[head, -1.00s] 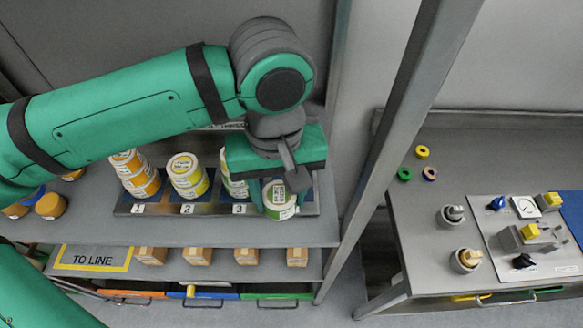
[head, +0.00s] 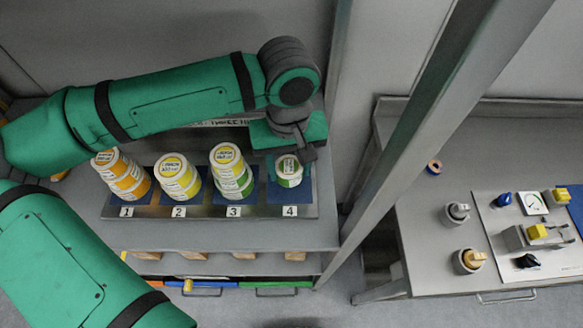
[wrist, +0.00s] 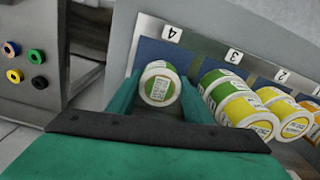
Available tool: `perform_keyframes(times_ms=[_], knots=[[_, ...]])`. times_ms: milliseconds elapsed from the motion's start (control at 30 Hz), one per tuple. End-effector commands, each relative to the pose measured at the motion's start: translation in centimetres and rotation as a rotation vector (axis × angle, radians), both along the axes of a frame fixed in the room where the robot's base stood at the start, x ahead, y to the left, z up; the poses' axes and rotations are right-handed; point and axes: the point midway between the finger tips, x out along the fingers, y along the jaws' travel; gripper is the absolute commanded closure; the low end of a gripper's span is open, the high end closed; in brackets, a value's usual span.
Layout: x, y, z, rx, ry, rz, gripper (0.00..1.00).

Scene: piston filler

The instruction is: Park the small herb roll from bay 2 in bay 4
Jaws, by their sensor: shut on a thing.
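The small herb roll (head: 289,172) has a white top with a printed label and a green band. My gripper (head: 288,158) is shut on it over bay 4, above the blue pad (head: 273,194) behind the number 4 plate. The roll also shows between the jaws in the wrist view (wrist: 158,84). I cannot tell whether its underside touches the pad. Bay 2 holds a stack of yellow-banded rolls (head: 180,182). Bay 3 holds a stack with green-banded rolls (head: 233,184) below and a yellow-banded one on top.
The stack in bay 3 stands close beside my gripper. A grey post (head: 420,130) rises right of the shelf. A control bench (head: 410,215) stands beyond it.

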Motion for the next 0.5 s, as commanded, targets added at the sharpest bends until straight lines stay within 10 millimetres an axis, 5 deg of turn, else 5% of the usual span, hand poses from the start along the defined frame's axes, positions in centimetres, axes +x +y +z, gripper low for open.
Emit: perform_keyframes(times_ms=[200, 500], knots=[[0.0, 0.3, -2.9, 0.000, 0.003, 0.008, 0.79], [0.0, 0.4, -3.2, 0.000, 0.001, 0.009, 0.79]])
